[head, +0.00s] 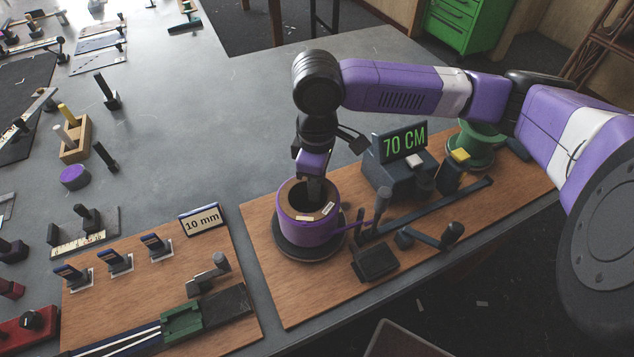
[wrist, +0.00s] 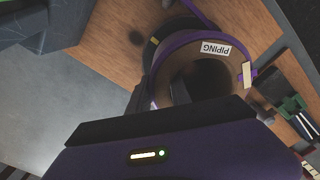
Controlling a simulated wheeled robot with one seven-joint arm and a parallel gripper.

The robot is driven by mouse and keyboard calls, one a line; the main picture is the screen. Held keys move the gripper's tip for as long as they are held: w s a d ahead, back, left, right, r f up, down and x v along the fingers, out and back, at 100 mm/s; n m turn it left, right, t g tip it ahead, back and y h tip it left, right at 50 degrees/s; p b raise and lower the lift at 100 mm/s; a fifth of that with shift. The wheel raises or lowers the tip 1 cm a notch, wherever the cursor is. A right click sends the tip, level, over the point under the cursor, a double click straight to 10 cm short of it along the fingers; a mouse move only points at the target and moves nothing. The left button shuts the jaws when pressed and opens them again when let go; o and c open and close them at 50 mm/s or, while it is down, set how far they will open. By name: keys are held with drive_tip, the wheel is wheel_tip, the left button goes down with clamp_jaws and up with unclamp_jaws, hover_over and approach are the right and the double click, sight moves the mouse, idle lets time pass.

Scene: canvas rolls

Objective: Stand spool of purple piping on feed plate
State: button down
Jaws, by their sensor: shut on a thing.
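The spool of purple piping (head: 289,228) stands upright over the dark round feed plate (head: 309,254) on the wooden board in the head view. I cannot tell whether its base touches the plate. A purple tail of piping runs off its right side. My gripper (head: 316,192) comes down from above and is shut on the spool's rim; the fingertips are partly hidden inside its core. The wrist view shows the spool's top (wrist: 190,68) with a "PIPING" label, close by the gripper (wrist: 150,98).
A "70 CM" display (head: 403,143) and a green spool (head: 474,145) stand to the right on the same board. A dark bar, a post and a small block lie close right of the plate. A "10 mm" sign (head: 202,219) stands left. Bare grey tabletop lies behind.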

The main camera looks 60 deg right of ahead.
drive_tip(key=c, duration=1.1)
unclamp_jaws()
drive_tip(key=shift+r+b, duration=0.35)
drive_tip(key=shift+r, duration=3.6)
